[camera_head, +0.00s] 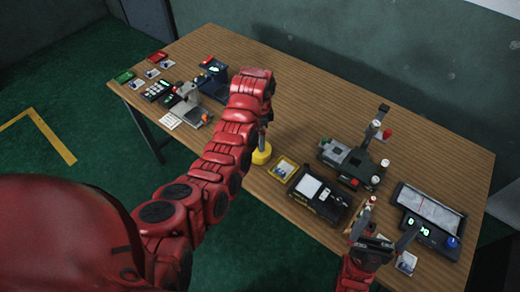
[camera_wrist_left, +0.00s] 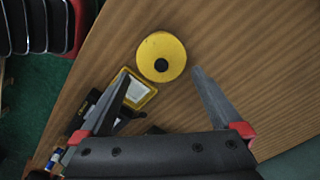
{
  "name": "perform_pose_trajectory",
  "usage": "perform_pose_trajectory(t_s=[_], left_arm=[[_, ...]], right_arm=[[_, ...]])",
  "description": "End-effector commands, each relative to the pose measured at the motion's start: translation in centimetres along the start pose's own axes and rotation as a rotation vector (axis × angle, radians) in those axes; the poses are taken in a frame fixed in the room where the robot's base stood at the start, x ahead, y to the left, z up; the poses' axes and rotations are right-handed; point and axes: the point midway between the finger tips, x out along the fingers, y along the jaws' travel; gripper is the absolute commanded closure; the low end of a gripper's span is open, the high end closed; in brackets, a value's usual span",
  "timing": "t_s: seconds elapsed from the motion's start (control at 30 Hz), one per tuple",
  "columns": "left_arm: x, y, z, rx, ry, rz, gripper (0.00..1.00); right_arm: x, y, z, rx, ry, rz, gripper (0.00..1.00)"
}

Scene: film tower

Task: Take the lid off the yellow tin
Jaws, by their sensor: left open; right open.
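The yellow tin (camera_head: 261,155) stands on the wooden table, partly hidden by my left arm in the head view. In the left wrist view the tin (camera_wrist_left: 150,46) is seen from above as a round yellow top with a dark knob (camera_wrist_left: 161,65) near its middle. My left gripper (camera_wrist_left: 160,72) is open above it, with its fingertips on either side of the knob in the picture and nothing held. In the head view my left arm mostly hides that gripper. My right gripper (camera_head: 388,224) is open and empty at the table's near right side.
A yellow-framed tray (camera_head: 283,168) lies just right of the tin, beside a black device (camera_head: 318,195). A dark machine with upright posts (camera_head: 350,160) stands behind. A light panel (camera_head: 430,210) is at the right. Small devices and cards fill the left end. The table behind the tin is clear.

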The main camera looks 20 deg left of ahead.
Motion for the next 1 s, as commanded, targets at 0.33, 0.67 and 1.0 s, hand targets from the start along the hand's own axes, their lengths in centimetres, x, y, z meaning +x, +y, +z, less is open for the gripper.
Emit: perform_pose_trajectory(t_s=[0.33, 0.67, 1.0], left_arm=[[2.7, -0.2, 0.0, 0.001, -0.001, 0.003, 0.00], [5.3, -0.2, -0.1, 0.000, 0.001, 0.001, 0.00], [5.3, -0.2, -0.1, 0.000, 0.002, -0.001, 0.23]], right_arm=[[2.2, 0.1, -0.4, 0.000, 0.000, 0.000, 0.00], [2.6, 0.1, -0.4, 0.000, 0.000, 0.000, 0.00], [2.5, 0.1, -0.4, 0.000, 0.000, 0.000, 0.00]])
